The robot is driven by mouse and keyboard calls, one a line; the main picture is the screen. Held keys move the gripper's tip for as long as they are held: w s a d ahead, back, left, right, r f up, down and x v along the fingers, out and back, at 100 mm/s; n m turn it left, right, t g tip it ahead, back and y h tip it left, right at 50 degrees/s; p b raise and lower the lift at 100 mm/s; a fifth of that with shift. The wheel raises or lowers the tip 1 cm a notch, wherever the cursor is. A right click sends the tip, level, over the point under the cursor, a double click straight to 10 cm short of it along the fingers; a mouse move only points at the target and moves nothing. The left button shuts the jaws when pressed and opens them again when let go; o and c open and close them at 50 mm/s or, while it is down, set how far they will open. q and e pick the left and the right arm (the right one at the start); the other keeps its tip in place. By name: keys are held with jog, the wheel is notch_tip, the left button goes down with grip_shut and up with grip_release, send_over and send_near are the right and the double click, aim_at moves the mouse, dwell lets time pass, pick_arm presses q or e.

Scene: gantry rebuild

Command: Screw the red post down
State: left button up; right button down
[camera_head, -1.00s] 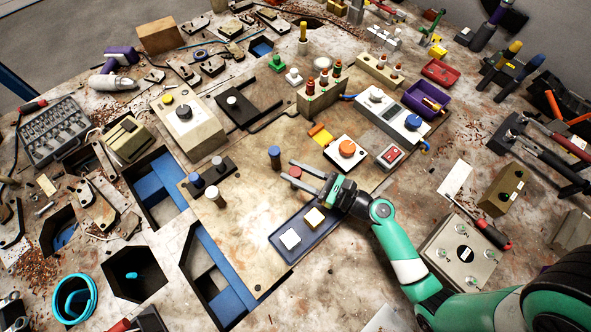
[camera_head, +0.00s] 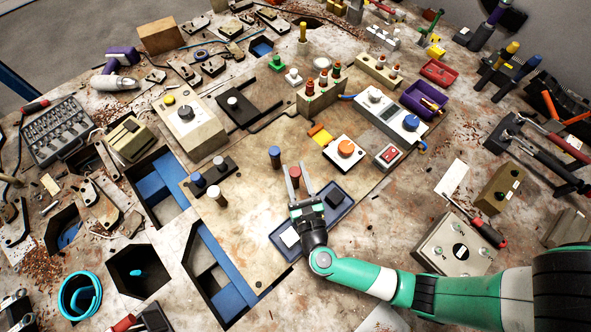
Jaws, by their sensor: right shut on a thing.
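The red post (camera_head: 296,172) stands on the worn board, right of the blue-topped post (camera_head: 275,154). Its red top shows between the fingers of my right gripper (camera_head: 297,170), and its lower part is hidden. My right gripper is shut on the red post, with its fingers pointing toward the back and its wrist over the dark blue tray. My left gripper is not in view.
The dark blue tray (camera_head: 345,198) is partly covered by my right wrist. A black block (camera_head: 229,163) with several short posts is to the left. A white box with an orange button (camera_head: 345,148) stands to the right. Open pockets edge the board's left side.

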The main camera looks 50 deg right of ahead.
jog(key=shift+r+m+g+h+b, duration=0.1)
jog(key=shift+m+g+h+b, duration=0.4)
jog(key=shift+m+g+h, duration=0.6)
jog(key=shift+h, duration=0.2)
jog(key=shift+r, duration=0.2)
jog(key=shift+c, duration=2.3)
grip_release()
jog(key=shift+f, duration=0.1)
jog(key=v, duration=1.1)
jog(key=shift+s+a, duration=0.1)
jog(key=shift+a, duration=0.2)
